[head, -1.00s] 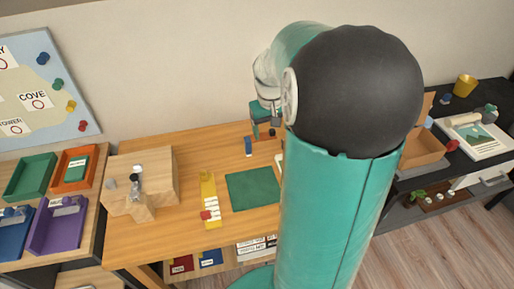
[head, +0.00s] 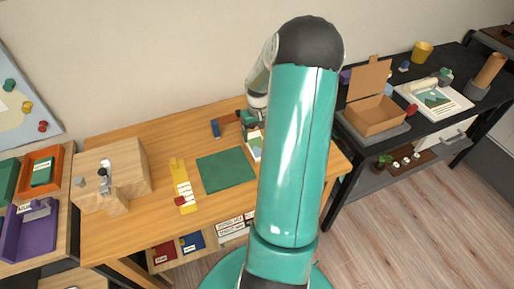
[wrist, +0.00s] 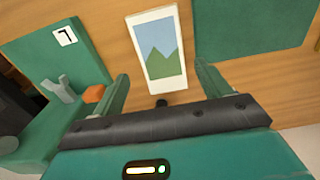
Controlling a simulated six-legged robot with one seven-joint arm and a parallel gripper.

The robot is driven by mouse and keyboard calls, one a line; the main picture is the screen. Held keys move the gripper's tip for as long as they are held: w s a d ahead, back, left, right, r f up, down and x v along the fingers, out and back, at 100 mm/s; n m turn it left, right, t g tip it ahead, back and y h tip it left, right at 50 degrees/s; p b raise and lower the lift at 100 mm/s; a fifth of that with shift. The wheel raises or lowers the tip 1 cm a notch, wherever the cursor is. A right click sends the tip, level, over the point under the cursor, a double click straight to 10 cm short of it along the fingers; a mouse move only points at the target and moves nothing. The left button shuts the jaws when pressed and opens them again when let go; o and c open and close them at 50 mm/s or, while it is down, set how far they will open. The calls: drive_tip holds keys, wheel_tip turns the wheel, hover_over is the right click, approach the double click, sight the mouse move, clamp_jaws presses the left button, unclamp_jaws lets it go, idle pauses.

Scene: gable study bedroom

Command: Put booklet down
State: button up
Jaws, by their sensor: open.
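The booklet (head: 254,148), white-edged with a green and blue mountain picture, lies on the wooden desk just right of the green mat (head: 226,171). In the wrist view the booklet (wrist: 160,48) lies flat beyond and between my fingertips, with bare wood around it. The green mat (wrist: 250,25) is to its right there. My gripper (wrist: 162,78) is open, its two green fingers apart on either side of the booklet's near end. In the head view my gripper (head: 249,122) is low over the desk's back part, partly hidden by my arm.
A green block marked 7 (wrist: 60,55), with a grey Y-shaped piece and an orange piece, stands left of my fingers. A yellow strip (head: 181,180), a blue item (head: 215,128) and a wooden stepped block (head: 115,170) are on the desk. A cardboard box (head: 375,115) stands to the right.

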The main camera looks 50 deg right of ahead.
sight(258, 146)
wheel_tip(258, 146, down, 6)
drive_tip(key=shift+w, duration=0.1)
drive_tip(key=c, duration=0.9)
drive_tip(key=shift+o, duration=0.2)
drive_tip(key=shift+r, duration=0.1)
drive_tip(key=shift+r, duration=0.5)
drive_tip(key=r, duration=0.2)
drive_tip(key=shift+s+a+r, duration=0.15)
drive_tip(key=shift+s+r, duration=0.05)
drive_tip(key=shift+r, duration=0.1)
drive_tip(key=s+a+r, duration=0.8)
drive_tip(key=a+r, duration=0.1)
drive_tip(key=a, duration=0.1)
drive_tip(key=shift+s+a+r, duration=0.15)
drive_tip(key=shift+s+a, duration=0.1)
drive_tip(key=shift+s, duration=0.15)
